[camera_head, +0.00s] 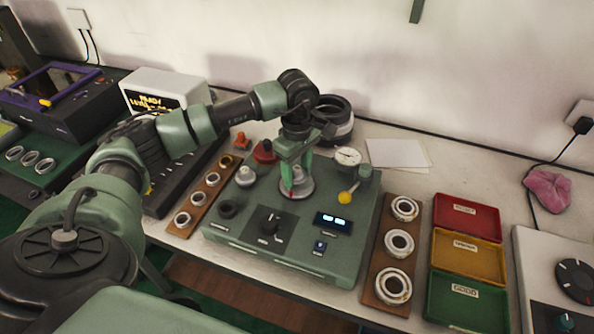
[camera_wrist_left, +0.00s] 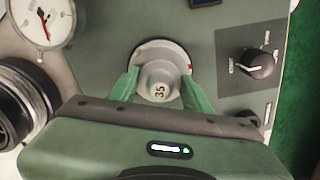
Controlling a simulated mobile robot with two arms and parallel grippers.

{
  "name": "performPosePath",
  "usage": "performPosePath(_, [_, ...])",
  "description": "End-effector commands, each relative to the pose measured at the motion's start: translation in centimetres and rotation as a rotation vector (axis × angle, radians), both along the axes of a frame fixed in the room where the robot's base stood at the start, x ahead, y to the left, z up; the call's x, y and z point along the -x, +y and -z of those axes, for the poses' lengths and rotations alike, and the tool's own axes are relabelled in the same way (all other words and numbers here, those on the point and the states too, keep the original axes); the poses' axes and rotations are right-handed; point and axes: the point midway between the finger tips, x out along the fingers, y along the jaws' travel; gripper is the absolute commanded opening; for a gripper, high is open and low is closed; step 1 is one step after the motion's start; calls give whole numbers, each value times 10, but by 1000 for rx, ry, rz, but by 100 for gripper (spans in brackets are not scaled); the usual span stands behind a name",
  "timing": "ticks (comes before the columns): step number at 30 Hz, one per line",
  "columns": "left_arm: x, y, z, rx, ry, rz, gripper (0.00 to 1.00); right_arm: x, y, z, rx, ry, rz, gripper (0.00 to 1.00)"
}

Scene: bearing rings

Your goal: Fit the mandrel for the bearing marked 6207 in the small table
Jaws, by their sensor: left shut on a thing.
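My left gripper (camera_head: 297,181) points down over the green bench unit (camera_head: 345,255). Its green fingers (camera_wrist_left: 160,90) are shut on a pale grey stepped mandrel (camera_wrist_left: 158,72) marked 35, upright between them. The mandrel (camera_head: 297,174) is partly hidden by the fingers in the head view. Below it is a round grey seat (camera_head: 303,192) with a red mark; I cannot tell whether the mandrel is fully down in it. A grey mandrel-like piece (camera_head: 245,177) and a dark ring-shaped piece (camera_head: 228,208) stand on the unit's left side. My right gripper is not in view.
A dial gauge (camera_head: 347,157) and a yellow-knobbed lever (camera_head: 347,197) stand right of the gripper. Wooden boards with bearing rings (camera_head: 399,243) flank the unit. Red, yellow and green trays (camera_head: 467,299) lie at right. A large dark ring (camera_head: 337,115) stands behind.

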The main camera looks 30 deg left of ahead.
Motion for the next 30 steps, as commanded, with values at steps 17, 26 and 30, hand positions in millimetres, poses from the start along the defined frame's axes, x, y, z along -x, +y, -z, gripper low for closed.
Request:
performPosePath(17, [0,0,0,0,-1,0,0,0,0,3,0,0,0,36])
performPosePath(26, [0,0,4,0,0,0,65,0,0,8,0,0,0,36])
performPosePath(30, [2,0,6,-1,6,1,74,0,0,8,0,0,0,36])
